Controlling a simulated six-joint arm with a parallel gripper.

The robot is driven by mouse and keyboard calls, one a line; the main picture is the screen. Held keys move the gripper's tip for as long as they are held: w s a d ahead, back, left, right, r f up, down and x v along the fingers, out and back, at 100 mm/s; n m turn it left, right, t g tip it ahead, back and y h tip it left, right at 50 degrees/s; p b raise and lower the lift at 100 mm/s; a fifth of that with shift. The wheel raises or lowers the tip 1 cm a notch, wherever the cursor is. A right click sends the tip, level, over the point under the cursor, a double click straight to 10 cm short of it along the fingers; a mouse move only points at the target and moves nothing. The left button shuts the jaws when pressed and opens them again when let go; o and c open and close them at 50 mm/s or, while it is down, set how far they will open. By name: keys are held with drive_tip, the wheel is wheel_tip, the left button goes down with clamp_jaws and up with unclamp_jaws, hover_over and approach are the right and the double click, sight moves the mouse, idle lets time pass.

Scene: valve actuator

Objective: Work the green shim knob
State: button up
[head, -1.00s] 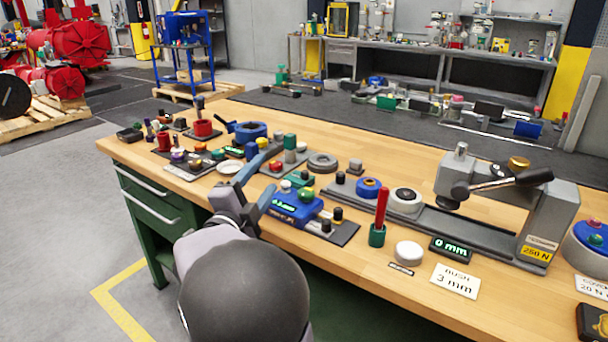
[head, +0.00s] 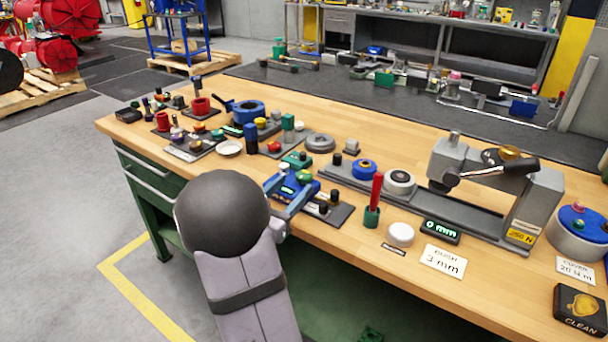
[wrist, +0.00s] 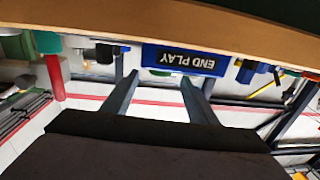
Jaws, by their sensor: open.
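The green shim knob (head: 304,176) stands on top of a small blue unit (head: 313,188) with a lit green display, on the workbench. My gripper (head: 290,196) is open and empty, its fingers reaching toward the front of the blue unit from the bench's front side. In the wrist view my gripper (wrist: 160,78) has its two fingertips apart, facing the blue unit's END PLAY label (wrist: 187,59), which appears upside down. I cannot make out the knob in the wrist view, nor tell whether a fingertip touches the unit.
Black knobs (head: 322,207) stand on the plate right of the blue unit. A red stick in a green holder (head: 372,216) and a white puck (head: 400,235) are farther right. The grey press (head: 500,185) stands beyond. A green block (head: 296,160) sits behind the unit.

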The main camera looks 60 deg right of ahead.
sight(299, 179)
drive_tip(key=shift+w+d+p, duration=0.15)
drive_tip(key=shift+d+p, duration=0.05)
drive_tip(key=shift+d, duration=1.5)
drive_tip(key=shift+w+d+p, duration=0.15)
drive_tip(key=shift+d, duration=1.5)
drive_tip(key=c, duration=1.1)
drive_tip(key=shift+o, duration=0.2)
